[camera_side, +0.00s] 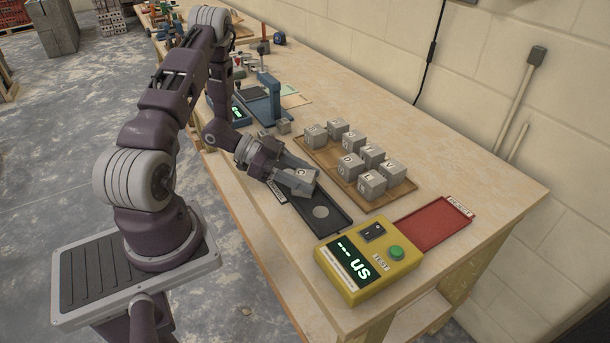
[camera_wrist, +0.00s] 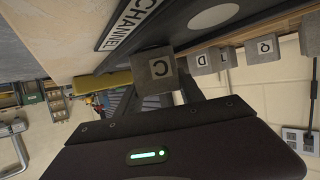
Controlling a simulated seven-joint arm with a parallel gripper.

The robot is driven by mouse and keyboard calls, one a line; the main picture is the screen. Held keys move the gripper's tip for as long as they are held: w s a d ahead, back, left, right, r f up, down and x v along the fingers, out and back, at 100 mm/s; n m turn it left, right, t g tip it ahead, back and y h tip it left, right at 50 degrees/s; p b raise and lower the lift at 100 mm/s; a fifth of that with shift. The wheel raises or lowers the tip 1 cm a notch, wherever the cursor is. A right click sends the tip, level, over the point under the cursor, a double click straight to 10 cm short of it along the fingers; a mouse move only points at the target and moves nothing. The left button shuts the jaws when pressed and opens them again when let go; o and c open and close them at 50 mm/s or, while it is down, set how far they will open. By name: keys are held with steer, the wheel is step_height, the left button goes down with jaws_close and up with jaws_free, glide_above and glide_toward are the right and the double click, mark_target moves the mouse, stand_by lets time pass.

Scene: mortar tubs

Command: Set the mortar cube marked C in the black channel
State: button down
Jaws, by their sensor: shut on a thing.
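The grey mortar cube marked C (camera_side: 303,173) is between the fingers of my gripper (camera_side: 292,182), which is shut on it. In the wrist view the cube (camera_wrist: 154,72) shows its letter C between the fingers (camera_wrist: 160,95). The black channel (camera_side: 334,221) is a shallow dark tray with a pale round disc in it. The cube is over or at the channel's far end, beside its white CHANNEL label (camera_side: 277,192); whether it touches the channel floor I cannot tell. The channel (camera_wrist: 185,37) and label (camera_wrist: 128,20) also show in the wrist view.
A wooden tray (camera_side: 323,160) right of my gripper holds several lettered grey cubes. A yellow test box (camera_side: 368,266) with a green button stands before the channel's near end. A red tray (camera_side: 433,226) lies at the right. A blue press (camera_side: 264,103) and a small block (camera_side: 284,127) are behind.

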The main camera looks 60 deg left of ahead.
steer(key=shift+f, duration=0.2)
steer(key=c, duration=0.6)
jaws_free()
steer(key=shift+c, duration=0.2)
